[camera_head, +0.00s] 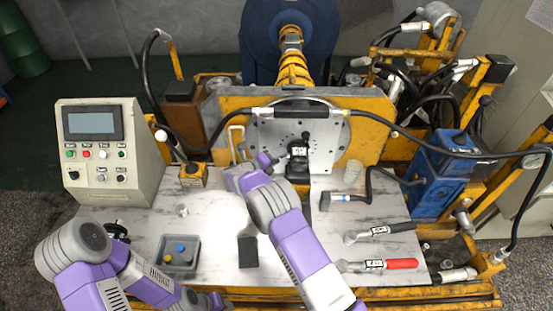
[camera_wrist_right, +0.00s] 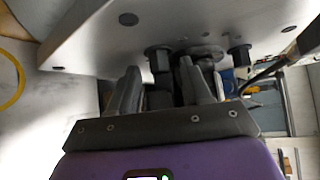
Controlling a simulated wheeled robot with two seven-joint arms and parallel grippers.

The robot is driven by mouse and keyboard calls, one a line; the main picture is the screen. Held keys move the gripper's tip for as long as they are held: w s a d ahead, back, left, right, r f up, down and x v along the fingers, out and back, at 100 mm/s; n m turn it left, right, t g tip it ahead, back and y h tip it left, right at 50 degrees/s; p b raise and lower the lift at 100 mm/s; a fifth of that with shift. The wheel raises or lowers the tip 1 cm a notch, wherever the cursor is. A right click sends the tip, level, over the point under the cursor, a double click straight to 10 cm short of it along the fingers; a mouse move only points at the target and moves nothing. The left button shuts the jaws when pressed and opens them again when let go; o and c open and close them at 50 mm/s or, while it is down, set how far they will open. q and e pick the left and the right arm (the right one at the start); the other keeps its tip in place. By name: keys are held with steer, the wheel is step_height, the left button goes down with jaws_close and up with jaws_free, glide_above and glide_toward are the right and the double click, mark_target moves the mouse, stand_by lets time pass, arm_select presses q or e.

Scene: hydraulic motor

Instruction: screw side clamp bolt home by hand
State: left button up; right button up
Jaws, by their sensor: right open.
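The round grey flange plate (camera_head: 325,150) stands upright at the back of the bench, with a black motor part (camera_head: 299,165) at its middle. My right gripper (camera_head: 272,160) is at the left side of that part. In the right wrist view, the open fingers (camera_wrist_right: 160,92) point at the plate (camera_wrist_right: 110,35). A dark bolt-like piece (camera_wrist_right: 158,62) shows between them; contact cannot be told. Another dark bolt (camera_wrist_right: 240,55) stands out from the plate further right. My left gripper (camera_head: 212,301) is low at the bottom edge, and its jaws are unclear.
A control box (camera_head: 101,150) stands at left. A blue-ended tool (camera_head: 343,197), a black-handled tool (camera_head: 380,232) and a red-handled tool (camera_head: 378,265) lie at right. A black hose (camera_head: 430,146) crosses behind.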

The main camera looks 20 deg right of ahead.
jaws_close()
steer(key=y+p, duration=0.1)
steer(key=m+y+p, duration=0.2)
steer(key=shift+d+r+p, duration=0.25)
steer(key=shift+p, duration=0.1)
stand_by(0.4)
jaws_free()
